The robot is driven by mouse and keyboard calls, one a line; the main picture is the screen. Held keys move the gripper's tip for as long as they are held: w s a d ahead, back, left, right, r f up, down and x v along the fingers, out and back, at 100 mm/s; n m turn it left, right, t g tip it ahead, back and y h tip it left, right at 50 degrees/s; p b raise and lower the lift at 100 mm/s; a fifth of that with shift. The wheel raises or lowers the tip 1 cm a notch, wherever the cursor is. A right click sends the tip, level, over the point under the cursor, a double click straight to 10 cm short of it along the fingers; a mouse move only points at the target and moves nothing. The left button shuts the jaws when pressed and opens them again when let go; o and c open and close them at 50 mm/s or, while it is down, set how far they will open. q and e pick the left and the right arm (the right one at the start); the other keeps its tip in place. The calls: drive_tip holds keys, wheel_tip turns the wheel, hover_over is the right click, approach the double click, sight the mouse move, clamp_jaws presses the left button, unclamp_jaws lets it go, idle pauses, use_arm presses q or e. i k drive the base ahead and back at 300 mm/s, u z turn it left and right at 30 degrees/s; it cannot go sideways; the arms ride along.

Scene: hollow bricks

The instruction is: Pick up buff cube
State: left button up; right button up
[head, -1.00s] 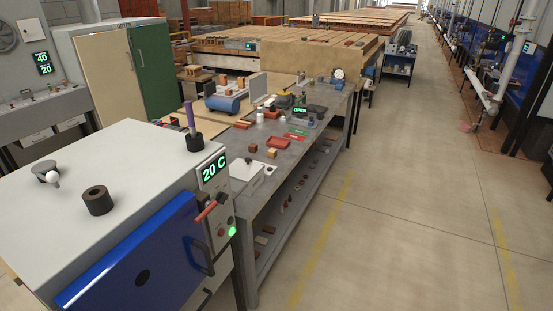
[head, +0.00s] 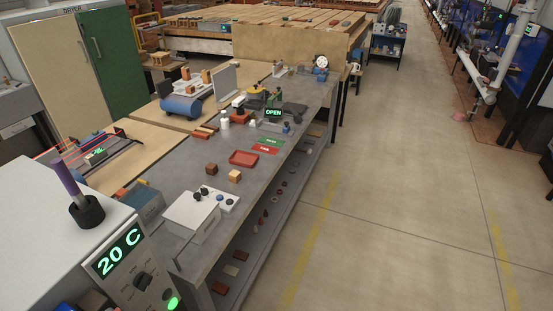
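The buff cube (head: 235,175) is a small light tan block on the grey workbench (head: 178,172). It lies just in front of the red tray (head: 243,158). A darker brown cube (head: 211,168) sits a little to its left, apart from it. Neither of my grippers shows in the head view.
A white box (head: 192,215) and a small panel with knobs (head: 220,200) stand on the bench's near end. The oven with a "20 C" display (head: 120,250) fills the near left corner. Open concrete floor (head: 400,200) lies right of the bench.

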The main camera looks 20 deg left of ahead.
sight(235, 176)
drive_tip(key=u, duration=0.15)
drive_tip(key=i, duration=1.1)
drive_tip(key=u, duration=1.35)
drive_tip(key=i, duration=0.85)
drive_tip(key=u, duration=0.85)
